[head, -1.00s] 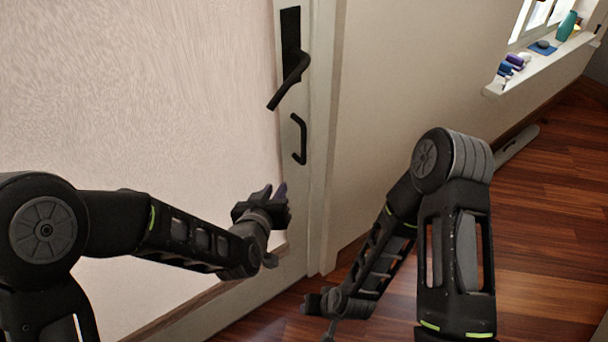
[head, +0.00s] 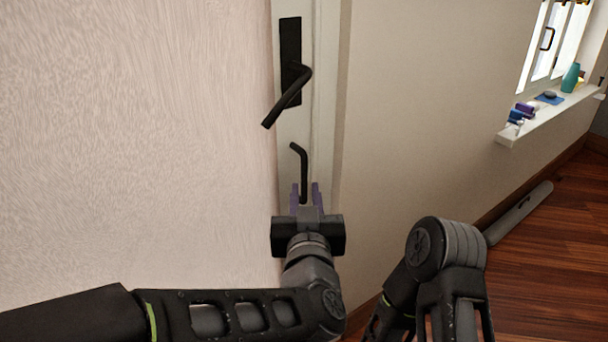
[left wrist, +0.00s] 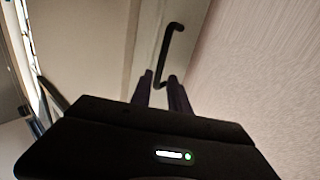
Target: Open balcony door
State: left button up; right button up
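The balcony door (head: 140,150) fills the left of the head view, with a pale textured panel and a light frame. A black lever handle (head: 288,95) on a dark plate sits high on its edge, angled down to the left. Below it is a black pull handle (head: 304,172). My left gripper (head: 306,190) is open just below the pull handle, its purple fingers to either side of the handle's lower end. In the left wrist view the pull handle (left wrist: 168,52) runs down toward the gap between the fingers (left wrist: 160,85). Contact cannot be told. My right gripper is out of view.
My right arm is at the lower right, in front of the plain wall (head: 430,110). A window sill (head: 545,115) with bottles and small items is at the upper right. A long grey object (head: 520,212) lies along the wall on the wooden floor (head: 545,265).

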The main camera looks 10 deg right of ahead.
aim_at(304, 175)
pick_arm(q)
jog(key=b+x, duration=0.1)
jog(key=x, duration=0.6)
jog(key=shift+w+b, duration=0.2)
jog(key=shift+b, duration=0.15)
jog(key=shift+c, duration=0.5)
grip_shut()
dwell(0.6)
